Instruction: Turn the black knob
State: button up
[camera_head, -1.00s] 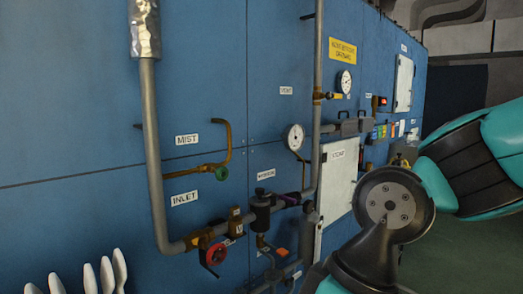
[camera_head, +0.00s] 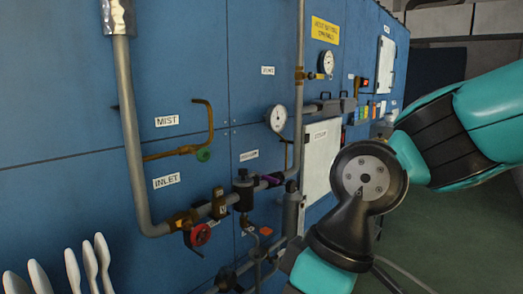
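Dark fittings sit low on the blue panel, and I cannot tell for sure which is the black knob. One is a black cylindrical fitting (camera_head: 243,190) on the pipe right of the INLET label (camera_head: 166,181). A smaller dark round part (camera_head: 227,278) shows below it, near the bottom edge. A dark upright cylinder (camera_head: 291,210) stands beside the white door. My arm enters from the right, in front of the panel's right part. My gripper is outside the picture, so its state is hidden.
A red round handle (camera_head: 200,235) and a green one (camera_head: 203,155) sit on the piping. A grey pipe (camera_head: 133,150) runs down the panel. A gauge (camera_head: 276,118) and white door (camera_head: 321,157) are further right. White upright sock-shaped forms (camera_head: 72,270) stand at lower left.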

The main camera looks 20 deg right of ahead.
aim_at(292, 185)
jog(key=z, duration=0.65)
jog(key=i, duration=1.35)
jog(key=u, duration=0.85)
